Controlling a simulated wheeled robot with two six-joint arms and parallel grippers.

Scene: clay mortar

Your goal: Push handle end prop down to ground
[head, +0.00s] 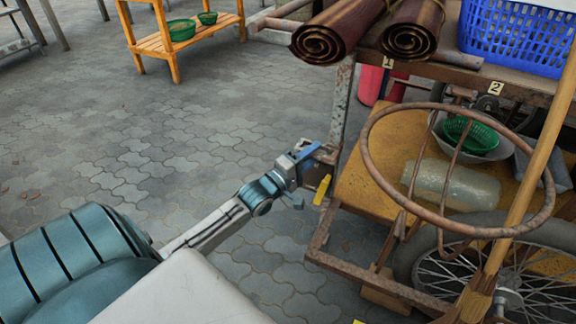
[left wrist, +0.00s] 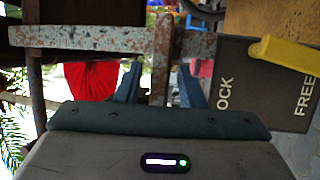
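A rusty upright post (head: 342,100) with worn pale paint stands at the cart's handle end. I cannot tell for sure whether it is the prop. My left gripper (head: 312,172) is beside its lower part. In the left wrist view its two blue fingers (left wrist: 160,84) are apart, and the post (left wrist: 162,45) shows between them; contact is not clear. A yellow lever (head: 321,190) sits just right of the gripper. In the wrist view the lever (left wrist: 285,53) lies over a dark plate (left wrist: 260,100) reading "FREE" and a partly hidden "OCK". My right gripper is not in view.
A spoked wheel (head: 440,280) is below. Open paving (head: 150,120) lies left; a wooden stand (head: 160,42) is at the back.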

